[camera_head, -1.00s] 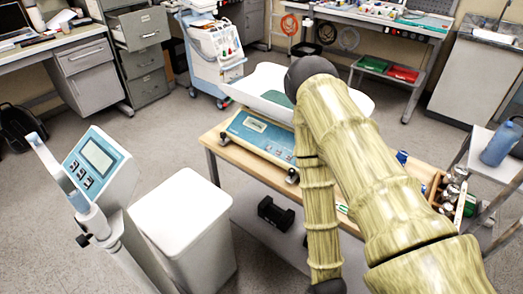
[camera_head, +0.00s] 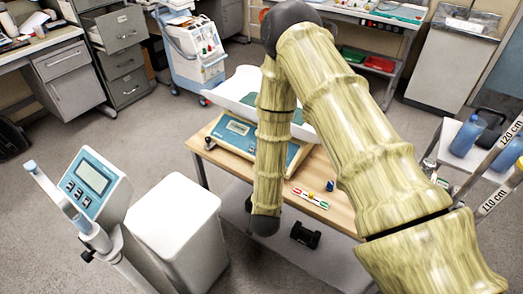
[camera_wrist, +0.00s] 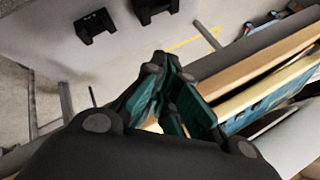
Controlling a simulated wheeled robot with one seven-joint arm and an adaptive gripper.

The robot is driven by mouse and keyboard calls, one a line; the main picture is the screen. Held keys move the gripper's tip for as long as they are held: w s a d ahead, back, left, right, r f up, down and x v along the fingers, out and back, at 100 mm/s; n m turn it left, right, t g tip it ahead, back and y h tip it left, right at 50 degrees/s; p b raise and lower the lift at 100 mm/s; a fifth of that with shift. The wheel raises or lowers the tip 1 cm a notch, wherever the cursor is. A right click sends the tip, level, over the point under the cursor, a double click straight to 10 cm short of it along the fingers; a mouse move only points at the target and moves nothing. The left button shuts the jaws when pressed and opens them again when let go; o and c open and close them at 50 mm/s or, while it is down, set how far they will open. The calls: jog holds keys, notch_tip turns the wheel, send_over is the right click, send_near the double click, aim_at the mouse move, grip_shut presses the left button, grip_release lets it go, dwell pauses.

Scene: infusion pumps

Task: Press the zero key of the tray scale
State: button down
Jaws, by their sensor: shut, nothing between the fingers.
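The tray scale (camera_head: 226,140) stands on a wooden-topped table, with a teal front panel, a small display (camera_head: 237,128) and a white tray (camera_head: 240,86) on top. My arm covers the right part of its panel in the head view, so I cannot make out the zero key. My gripper (camera_wrist: 170,78) shows only in the wrist view, shut and empty, with dark teal finger pads. The teal panel of the scale (camera_wrist: 262,102) lies to the right of the fingers there, beyond the wooden table edge. The fingers appear apart from it.
A spirit level (camera_head: 310,198) and a small blue item (camera_head: 330,186) lie on the table (camera_head: 340,212). A black object (camera_head: 305,235) sits on the lower shelf. A display unit on a post (camera_head: 90,180) and a white box (camera_head: 175,215) stand at left.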

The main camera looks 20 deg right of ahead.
jog(key=w+r+m+t+h+p, duration=0.1)
jog(key=w+r+m+h, duration=0.5)
jog(key=w+r+m, duration=1.1)
notch_tip(320, 180, up, 3)
jog(key=shift+w+a+r+m+t+p, duration=0.1)
jog(key=shift+w+a+m+t+p, duration=0.25)
jog(key=shift+m+t, duration=0.35)
jog(key=shift+f, duration=0.2)
jog(key=shift+w+d+f+b, duration=0.4)
jog(key=shift+f+b, duration=0.35)
jog(key=shift+f, duration=0.55)
jog(key=shift+w+d+f+b, duration=0.25)
jog(key=shift+d+f+b, duration=0.35)
jog(key=shift+f, duration=0.75)
jog(key=shift+w+d+f+b, duration=0.35)
jog(key=shift+f+b, duration=0.5)
jog(key=shift+f, duration=0.45)
jog(key=shift+w+d+f+b, duration=0.1)
jog(key=shift+d+f+b, duration=0.1)
jog(key=shift+f+b, duration=0.6)
jog(key=shift+r, duration=0.3)
jog(key=shift+a+r, duration=0.25)
jog(key=shift+r, duration=0.25)
